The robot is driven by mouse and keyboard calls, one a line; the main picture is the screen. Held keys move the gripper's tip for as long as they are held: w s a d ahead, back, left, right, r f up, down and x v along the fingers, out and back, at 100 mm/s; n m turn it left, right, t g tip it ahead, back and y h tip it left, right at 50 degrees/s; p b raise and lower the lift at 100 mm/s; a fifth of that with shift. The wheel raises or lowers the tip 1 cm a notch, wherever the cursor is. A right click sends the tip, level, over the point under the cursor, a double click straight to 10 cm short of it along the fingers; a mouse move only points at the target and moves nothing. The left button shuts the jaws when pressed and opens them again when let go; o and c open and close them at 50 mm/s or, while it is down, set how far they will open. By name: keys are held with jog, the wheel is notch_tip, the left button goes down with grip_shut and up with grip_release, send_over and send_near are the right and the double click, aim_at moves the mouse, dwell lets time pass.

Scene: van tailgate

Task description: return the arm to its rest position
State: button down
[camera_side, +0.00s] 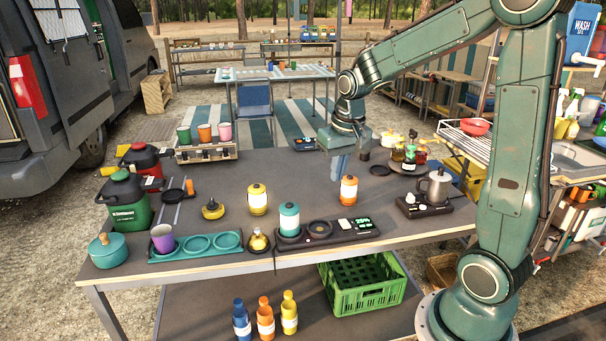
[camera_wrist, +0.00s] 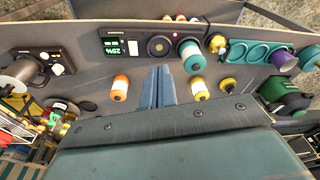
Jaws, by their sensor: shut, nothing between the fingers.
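My gripper (camera_side: 339,168) is above the dark work table (camera_side: 330,258), pointing down, behind and a little left of the orange canister (camera_side: 348,190). Its blue-grey fingers are together with nothing between them. In the wrist view my gripper (camera_wrist: 160,72) shows its closed fingers at the centre, between the orange canister (camera_wrist: 119,88) on the left and the teal canister (camera_wrist: 193,62) on the right. The fingers look apart from both. My arm bends up and over from its base at the right of the side view.
A black panel with round pads (camera_side: 325,233), a yellow canister (camera_side: 257,199) and a kettle (camera_side: 436,186) stand on the table. A teal tray (camera_side: 195,246) holds a purple cup (camera_side: 163,238). Green and red jerrycans stand left. A green crate (camera_side: 362,285) sits below.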

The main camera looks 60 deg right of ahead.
jog(key=s+a+r+n+t, duration=0.2)
jog(key=s+a+r+n, duration=0.1)
jog(key=s+a, duration=0.3)
jog(key=s+a+r+n+t, duration=0.1)
jog(key=s+a+r+n, duration=0.1)
jog(key=s+a+r, duration=0.2)
jog(key=s+a, duration=0.3)
jog(key=s, duration=0.2)
jog(key=shift+s+a+r+n+t+y, duration=0.2)
jog(key=shift+s+a+n+t+y, duration=0.1)
jog(key=shift+s+n+t+y, duration=0.1)
